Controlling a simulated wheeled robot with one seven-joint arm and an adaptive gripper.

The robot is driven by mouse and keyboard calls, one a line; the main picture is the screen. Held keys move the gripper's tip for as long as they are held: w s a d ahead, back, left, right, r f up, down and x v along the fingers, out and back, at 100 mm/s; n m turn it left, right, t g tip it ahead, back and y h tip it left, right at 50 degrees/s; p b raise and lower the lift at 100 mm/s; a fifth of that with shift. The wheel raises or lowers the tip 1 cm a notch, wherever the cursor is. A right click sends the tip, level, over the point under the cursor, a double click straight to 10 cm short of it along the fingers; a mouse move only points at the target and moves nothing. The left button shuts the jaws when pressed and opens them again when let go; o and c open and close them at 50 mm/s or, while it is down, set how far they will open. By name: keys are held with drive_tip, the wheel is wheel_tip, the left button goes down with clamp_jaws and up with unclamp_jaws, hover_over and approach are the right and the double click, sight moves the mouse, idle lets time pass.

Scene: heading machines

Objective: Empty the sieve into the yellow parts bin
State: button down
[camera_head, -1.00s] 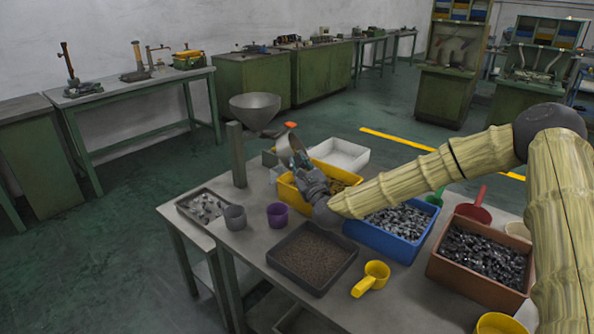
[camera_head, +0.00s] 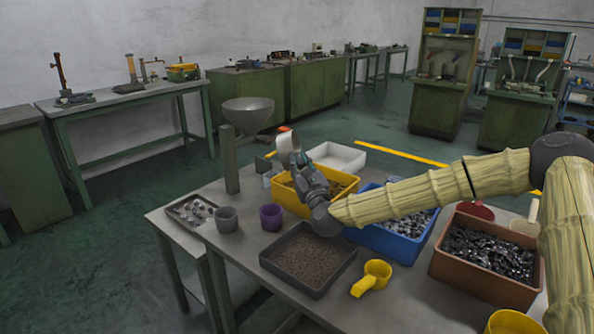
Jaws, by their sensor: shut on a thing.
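The sieve (camera_head: 287,147) is a pale, rounded thing with an orange part at its top. My gripper (camera_head: 299,166) is shut on it and holds it tilted on edge over the far left part of the yellow parts bin (camera_head: 290,202). The bin stands on the table and holds brass-coloured parts (camera_head: 338,181). My gripper and wrist hide part of the bin. I cannot see inside the sieve or tell whether anything is falling from it.
A grey funnel (camera_head: 248,113) and a post (camera_head: 231,160) stand left of the bin. A white tray (camera_head: 345,157) is behind it, a blue bin (camera_head: 398,245) to the right, a dark tray (camera_head: 300,278) in front. Grey (camera_head: 227,220) and purple (camera_head: 271,217) cups stand front left.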

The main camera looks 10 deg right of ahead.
drive_tip(key=shift+s+d+f+m+b, duration=0.1)
drive_tip(key=shift+d+f+m+b, duration=0.25)
drive_tip(key=shift+m+b, duration=0.7)
drive_tip(key=b, duration=0.3)
drive_tip(key=shift+s+d+f+m+t+h, duration=0.1)
drive_tip(key=shift+d+f+m+t+h, duration=0.2)
drive_tip(key=shift+t, duration=0.1)
drive_tip(key=shift+b, duration=0.45)
drive_tip(key=shift+s+d+m+h+b, duration=0.1)
drive_tip(key=shift+d+m+h+b, duration=0.25)
drive_tip(key=shift+m+b, duration=0.3)
